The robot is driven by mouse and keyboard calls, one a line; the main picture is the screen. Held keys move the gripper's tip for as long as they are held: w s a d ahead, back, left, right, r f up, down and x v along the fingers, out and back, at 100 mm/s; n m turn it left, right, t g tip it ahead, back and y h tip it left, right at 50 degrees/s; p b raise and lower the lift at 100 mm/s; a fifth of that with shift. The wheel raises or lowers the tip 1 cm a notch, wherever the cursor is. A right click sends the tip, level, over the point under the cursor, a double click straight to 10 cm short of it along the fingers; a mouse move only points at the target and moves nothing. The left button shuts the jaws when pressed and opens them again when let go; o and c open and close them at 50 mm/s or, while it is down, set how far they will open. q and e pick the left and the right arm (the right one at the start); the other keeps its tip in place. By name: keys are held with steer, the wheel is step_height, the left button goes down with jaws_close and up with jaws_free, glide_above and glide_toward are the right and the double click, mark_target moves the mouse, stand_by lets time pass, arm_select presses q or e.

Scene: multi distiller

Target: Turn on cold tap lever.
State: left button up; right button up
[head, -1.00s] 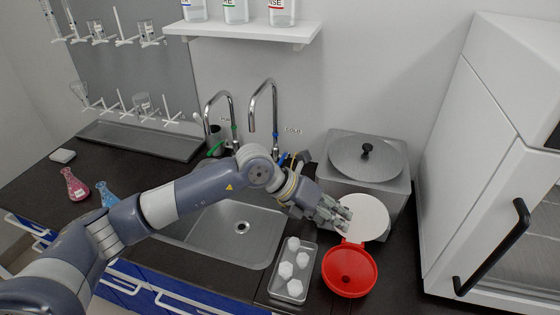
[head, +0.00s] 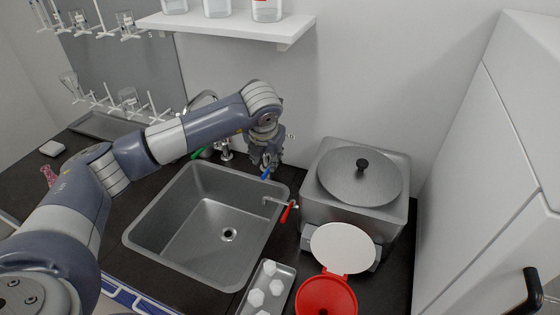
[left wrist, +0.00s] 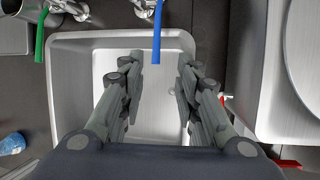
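The cold tap's blue lever (head: 266,173) sticks out over the back right edge of the sink. In the left wrist view the blue lever (left wrist: 157,32) hangs down from the top, between the directions of my two fingers. My left gripper (head: 264,158) is at this tap, just above and behind the lever's tip, and hides most of the tap body. In the left wrist view my left gripper (left wrist: 160,62) is open with nothing clasped; whether a finger touches the lever cannot be told. My right gripper is not in view.
A green lever (head: 200,152) is on the tap to the left, and a red-handled valve (head: 287,212) is at the sink's right edge. The sink (head: 190,225) is empty. A steel bath (head: 315,190) with a lid stands right. A shelf (head: 230,28) is above.

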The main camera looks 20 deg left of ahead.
mark_target(267, 172)
arm_select(q)
steer(key=x, duration=0.2)
steer(key=p+x, duration=0.1)
steer(key=x, duration=0.1)
steer(key=p+x, duration=0.1)
steer(key=x, duration=0.1)
steer(key=shift+w+a+f, duration=0.1)
steer(key=shift+a+f, duration=0.15)
steer(key=shift+a, duration=0.15)
steer(key=p+x, duration=0.1)
steer(key=x, duration=0.1)
steer(key=shift+w+f, duration=0.25)
steer(key=shift+w, duration=0.05)
steer(key=shift+w+a+f, duration=0.1)
steer(key=shift+w+f, duration=0.05)
steer(key=shift+f, duration=0.45)
steer(key=shift+c, duration=0.6)
steer(key=c, duration=0.5)
jaws_close()
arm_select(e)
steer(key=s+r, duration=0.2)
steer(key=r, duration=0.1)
